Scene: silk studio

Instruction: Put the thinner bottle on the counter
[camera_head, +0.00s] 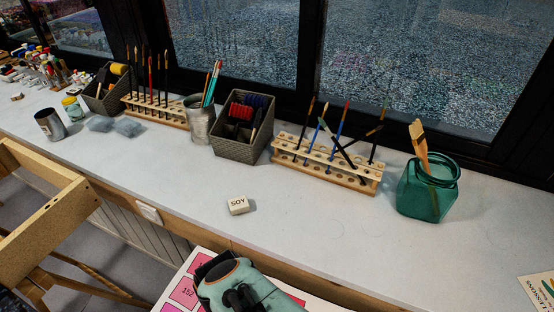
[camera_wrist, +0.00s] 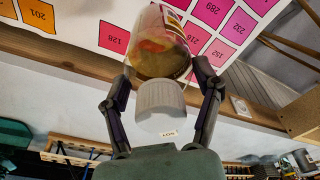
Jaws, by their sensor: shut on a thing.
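My gripper (camera_head: 238,284) is at the lower middle of the head view, over the colour chart in front of the counter (camera_head: 330,228). In the wrist view my gripper (camera_wrist: 165,75) is shut on a clear bottle (camera_wrist: 158,45) with a white cap (camera_wrist: 160,103) and reddish-yellow contents. The fingers are on both sides of it. The bottle is hidden in the head view. No second bottle shows for comparing thickness. A small white block marked SOY (camera_head: 238,205) lies on the counter near its front edge.
A green glass jar (camera_head: 428,190) with brushes stands at the right. A wooden brush rack (camera_head: 328,170), a dark basket (camera_head: 243,128) and a metal can (camera_head: 199,122) line the back. A wooden frame (camera_head: 45,215) is at the left. The counter around the block is clear.

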